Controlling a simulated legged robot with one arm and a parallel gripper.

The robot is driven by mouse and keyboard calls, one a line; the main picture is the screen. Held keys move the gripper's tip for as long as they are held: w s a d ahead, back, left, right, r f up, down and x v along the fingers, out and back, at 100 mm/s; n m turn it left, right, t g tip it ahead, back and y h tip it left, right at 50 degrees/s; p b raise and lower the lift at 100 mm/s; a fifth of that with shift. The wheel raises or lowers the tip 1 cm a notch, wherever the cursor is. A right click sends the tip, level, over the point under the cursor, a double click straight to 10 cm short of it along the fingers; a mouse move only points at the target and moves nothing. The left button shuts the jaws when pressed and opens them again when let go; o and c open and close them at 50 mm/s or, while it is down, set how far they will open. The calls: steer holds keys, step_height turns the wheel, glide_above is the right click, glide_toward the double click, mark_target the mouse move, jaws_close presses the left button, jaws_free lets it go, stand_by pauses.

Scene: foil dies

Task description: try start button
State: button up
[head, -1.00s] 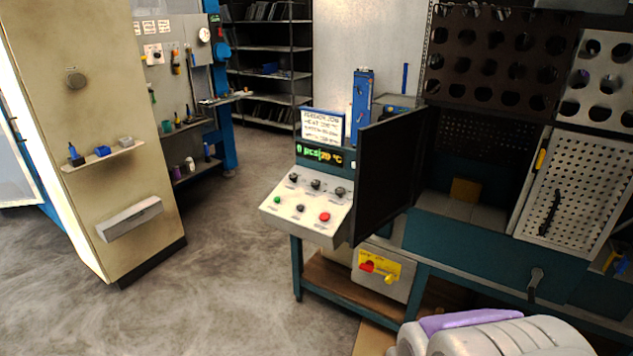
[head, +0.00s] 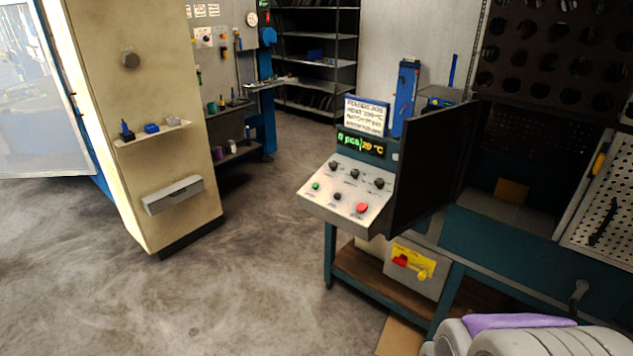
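The control panel (head: 336,214) is a sloped light-grey console on a teal stand in the middle of the head view. A green button (head: 316,186) sits at its left, a dark button (head: 337,196) in the middle and a red button (head: 362,208) at the right. Three dark knobs (head: 354,174) stand in a row above them. The display (head: 361,145) reads 0 pcs and 29 °C. A white card (head: 366,114) with handwriting stands above it. The button labels are too small to read. My gripper is not in view.
A dark open door (head: 425,168) stands right of the panel, beside the machine's open chamber. A yellow plate with red and yellow switches (head: 411,262) is below. A beige cabinet (head: 135,75) stands at the left. The grey floor (head: 250,280) between is clear.

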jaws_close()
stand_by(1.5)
